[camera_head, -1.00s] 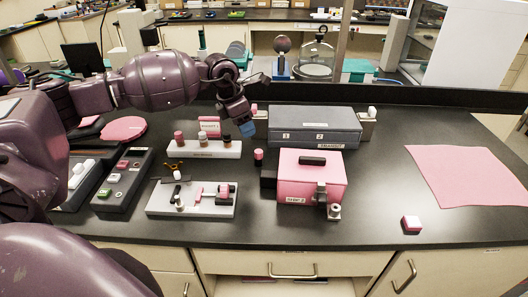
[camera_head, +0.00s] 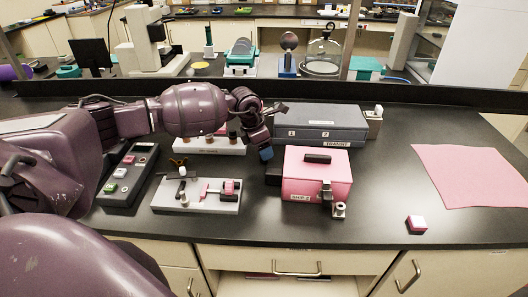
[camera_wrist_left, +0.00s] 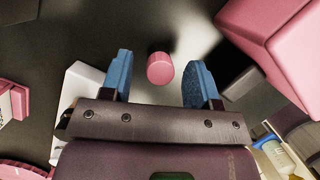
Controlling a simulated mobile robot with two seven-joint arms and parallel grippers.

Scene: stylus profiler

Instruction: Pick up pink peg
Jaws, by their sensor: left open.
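The pink peg (camera_wrist_left: 160,67) shows in the left wrist view as a short pink cylinder, seen nearly end-on. It lies in the gap between the two blue fingers of my left gripper (camera_wrist_left: 159,78), with dark space on both sides of it. The fingers are open and do not appear to touch it. In the head view my left gripper (camera_head: 266,153) hangs just left of the pink box (camera_head: 318,180), and the peg is hidden behind it. My right gripper is not in view.
The pink box, with a black handle and front latch, stands close on the right. Behind it is a grey case (camera_head: 319,123). A white fixture plate (camera_head: 197,207) lies to the left front.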

